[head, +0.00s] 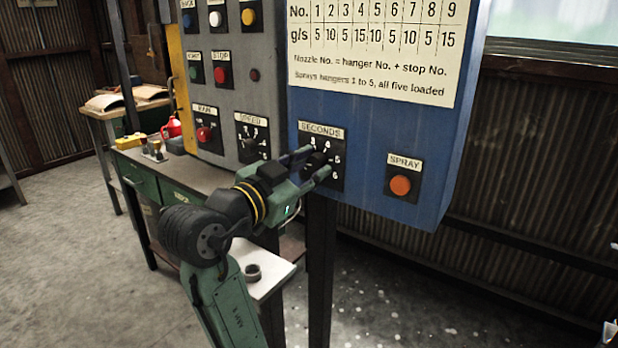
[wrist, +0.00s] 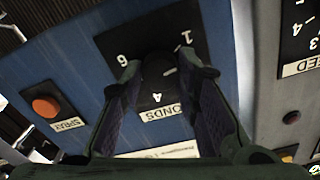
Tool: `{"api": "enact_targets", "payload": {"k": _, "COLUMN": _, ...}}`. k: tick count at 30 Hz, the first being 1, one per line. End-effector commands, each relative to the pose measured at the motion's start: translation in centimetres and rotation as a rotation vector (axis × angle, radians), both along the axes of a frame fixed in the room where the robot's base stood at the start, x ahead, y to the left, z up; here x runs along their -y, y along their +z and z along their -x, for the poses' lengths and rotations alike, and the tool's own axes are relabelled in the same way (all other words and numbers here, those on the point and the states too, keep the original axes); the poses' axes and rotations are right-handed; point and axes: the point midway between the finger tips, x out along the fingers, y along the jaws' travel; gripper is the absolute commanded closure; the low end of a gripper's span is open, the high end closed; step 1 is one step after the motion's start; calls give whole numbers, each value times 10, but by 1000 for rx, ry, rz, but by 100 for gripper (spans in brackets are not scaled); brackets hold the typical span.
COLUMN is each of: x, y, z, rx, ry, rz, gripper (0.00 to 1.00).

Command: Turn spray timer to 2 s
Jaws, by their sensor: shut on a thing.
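The spray timer is a black dial plate labelled SECONDS (head: 321,133) on the blue panel. Its dark round knob (head: 317,160) sits between my fingertips, and the numerals 3, 4, 5 and 6 show around it. My gripper (head: 313,163) is shut on the knob, one finger above left and one below right. In the wrist view, the knob (wrist: 157,66) is between the two fingers of my gripper (wrist: 168,74), with 1, 4 and 6 readable on the plate. A short pale mark shows near the knob; which numeral it points to I cannot tell. The 2 is hidden.
An orange SPRAY button (head: 400,185) is right of the dial. A SPEED dial (head: 251,140) and a red MAIN knob (head: 204,134) are on the grey panel to the left. A nozzle table sign (head: 372,45) is above. A bench (head: 183,170) stands below left.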

Motion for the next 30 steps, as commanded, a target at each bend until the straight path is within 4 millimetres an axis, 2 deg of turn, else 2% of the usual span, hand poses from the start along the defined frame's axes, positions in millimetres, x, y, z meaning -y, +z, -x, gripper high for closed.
{"api": "enact_targets", "payload": {"k": 15, "x": 0, "y": -1, "z": 0, "rx": 229, "ry": 1, "rz": -311, "gripper": 99}}
{"api": "enact_targets", "payload": {"k": 30, "x": 0, "y": 2, "z": 0, "rx": 292, "ry": 0, "rz": -396, "gripper": 99}}
